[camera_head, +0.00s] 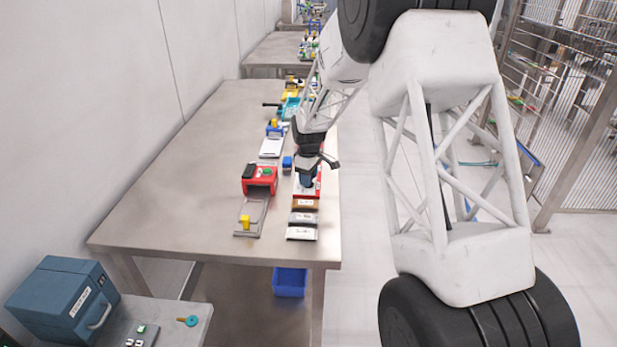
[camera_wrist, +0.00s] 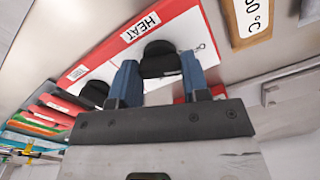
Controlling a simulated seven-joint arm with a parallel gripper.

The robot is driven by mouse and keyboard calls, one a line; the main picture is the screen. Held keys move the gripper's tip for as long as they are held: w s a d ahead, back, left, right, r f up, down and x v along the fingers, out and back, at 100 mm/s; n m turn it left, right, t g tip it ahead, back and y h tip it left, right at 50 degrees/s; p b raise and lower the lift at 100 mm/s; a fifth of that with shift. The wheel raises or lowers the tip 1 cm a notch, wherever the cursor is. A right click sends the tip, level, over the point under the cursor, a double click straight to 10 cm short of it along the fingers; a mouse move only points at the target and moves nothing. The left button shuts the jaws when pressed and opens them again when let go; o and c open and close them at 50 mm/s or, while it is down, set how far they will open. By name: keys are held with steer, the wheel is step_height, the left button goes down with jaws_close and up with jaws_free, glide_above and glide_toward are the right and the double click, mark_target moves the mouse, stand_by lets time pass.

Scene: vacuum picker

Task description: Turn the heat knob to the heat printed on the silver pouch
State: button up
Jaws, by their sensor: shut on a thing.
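The heat knob (camera_wrist: 159,52) is black and sits on a red panel with a white face (camera_wrist: 110,62). A "HEAT" label (camera_wrist: 141,26) is beside it. My gripper (camera_wrist: 160,76) has its blue fingers on either side of the knob and is shut on it. In the head view my gripper (camera_head: 308,178) is over the red panel (camera_head: 318,186) and hides much of it. A grey, silver-looking pouch (camera_head: 302,218) and a paler one (camera_head: 301,233) lie in front; their print is too small to read. The knob's setting cannot be told.
A brown-gold pouch (camera_head: 305,203) lies nearest the panel; its print ends in "0 °C" in the wrist view (camera_wrist: 253,16). A second black knob (camera_wrist: 95,92) is on the panel. A red machine (camera_head: 260,179) stands to the left. The table's left half is bare.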

steer(key=shift+m, duration=0.5)
steer(key=m, duration=0.3)
steer(key=shift+m, duration=0.3)
steer(key=m, duration=0.4)
steer(key=shift+m, duration=0.3)
steer(key=o, duration=0.9)
steer(key=shift+r, duration=0.1)
